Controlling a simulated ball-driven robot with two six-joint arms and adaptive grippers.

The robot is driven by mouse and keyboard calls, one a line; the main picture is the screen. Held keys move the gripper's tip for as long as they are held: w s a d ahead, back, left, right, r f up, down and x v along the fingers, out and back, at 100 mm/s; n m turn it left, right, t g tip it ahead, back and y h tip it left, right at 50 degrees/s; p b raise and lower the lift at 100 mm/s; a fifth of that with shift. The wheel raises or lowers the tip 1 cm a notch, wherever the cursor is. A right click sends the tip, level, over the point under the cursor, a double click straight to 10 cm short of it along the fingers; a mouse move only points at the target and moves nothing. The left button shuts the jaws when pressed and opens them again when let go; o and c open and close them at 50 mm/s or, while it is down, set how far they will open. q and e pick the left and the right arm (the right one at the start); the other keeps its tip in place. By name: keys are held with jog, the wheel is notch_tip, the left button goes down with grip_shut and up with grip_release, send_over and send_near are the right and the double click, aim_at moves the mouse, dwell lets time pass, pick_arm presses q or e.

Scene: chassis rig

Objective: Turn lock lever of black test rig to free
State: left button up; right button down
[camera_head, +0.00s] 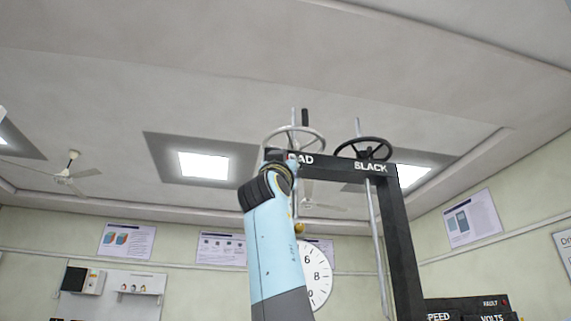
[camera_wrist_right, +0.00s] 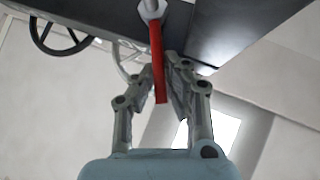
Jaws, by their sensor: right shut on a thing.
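The black test rig (camera_head: 405,245) stands at the right in the head view, with a top beam marked SLACK and a partly hidden word ending in AD. In the right wrist view a red lever (camera_wrist_right: 157,62) hangs down from a light grey pivot (camera_wrist_right: 152,10) under the dark beam (camera_wrist_right: 240,25). My right gripper (camera_wrist_right: 161,86) is shut on the red lever, one finger on each side of it. In the head view my right arm reaches up to the beam's left end and hides most of the lever. My left gripper is in neither view.
A pale handwheel (camera_head: 270,139) and a black handwheel (camera_head: 363,148) sit above the beam on upright rods. A white dial (camera_head: 318,275) is partly behind my arm. Panels marked SPEED and VOLTS (camera_head: 492,318) are at lower right. The space left of my arm looks open.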

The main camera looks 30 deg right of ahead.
jog(key=shift+w+d+f, duration=0.1)
jog(key=shift+f, duration=0.2)
jog(key=c, duration=1.8)
grip_release()
jog(key=shift+o, duration=0.8)
jog(key=shift+s+d+r, duration=0.1)
jog(key=shift+s+d, duration=0.1)
jog(key=shift+s, duration=0.05)
jog(key=shift+a+r, duration=0.1)
jog(key=v, duration=0.7)
jog(key=shift+f, duration=0.2)
jog(key=shift+a, duration=0.15)
